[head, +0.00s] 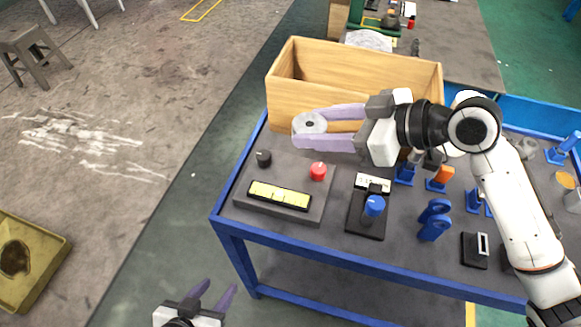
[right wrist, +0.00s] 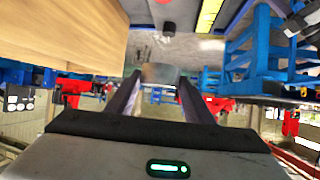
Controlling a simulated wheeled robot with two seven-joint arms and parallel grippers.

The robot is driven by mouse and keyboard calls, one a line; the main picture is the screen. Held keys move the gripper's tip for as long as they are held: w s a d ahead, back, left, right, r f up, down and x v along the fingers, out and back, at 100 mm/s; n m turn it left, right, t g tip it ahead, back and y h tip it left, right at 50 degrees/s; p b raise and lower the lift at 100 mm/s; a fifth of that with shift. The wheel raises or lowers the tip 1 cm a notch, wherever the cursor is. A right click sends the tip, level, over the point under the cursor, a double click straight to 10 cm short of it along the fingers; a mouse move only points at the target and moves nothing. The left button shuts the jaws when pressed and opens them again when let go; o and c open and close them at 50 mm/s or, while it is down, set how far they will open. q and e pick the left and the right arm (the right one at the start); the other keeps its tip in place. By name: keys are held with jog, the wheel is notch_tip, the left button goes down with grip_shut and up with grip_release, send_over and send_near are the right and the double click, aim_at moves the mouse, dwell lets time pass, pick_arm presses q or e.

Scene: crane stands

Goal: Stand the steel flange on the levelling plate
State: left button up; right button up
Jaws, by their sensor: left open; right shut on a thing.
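The steel flange (head: 309,124), a small round grey piece with a dark central hole, is between the fingertips of my right gripper (head: 306,126), which is shut on it. They are in front of the wooden box, above the table. In the right wrist view the flange (right wrist: 158,73) shows as a blurred grey piece between the fingers. My left gripper (head: 214,292) is open and empty, below the table's left front edge.
An open wooden box (head: 350,86) stands behind the plate. A block with a blue knob (head: 374,206) is right of the plate. Blue ring stands (head: 434,220) and several small fixtures crowd the table's right side. The blue table edge (head: 330,262) runs along the front.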

aim_at(299, 130)
jog(key=x, duration=0.4)
jog(key=shift+s+a+f, duration=0.1)
jog(key=shift+s+a, duration=0.05)
jog(key=shift+a, duration=0.05)
notch_tip(299, 130, down, 5)
jog(key=shift+a+f, duration=0.15)
jog(key=shift+f, duration=2.5)
jog(key=shift+f+b, duration=0.2)
jog(key=shift+b, duration=0.2)
jog(key=o, duration=1.2)
jog(key=shift+f, duration=0.1)
jog(key=shift+c, duration=0.2)
jog(key=shift+o, duration=0.3)
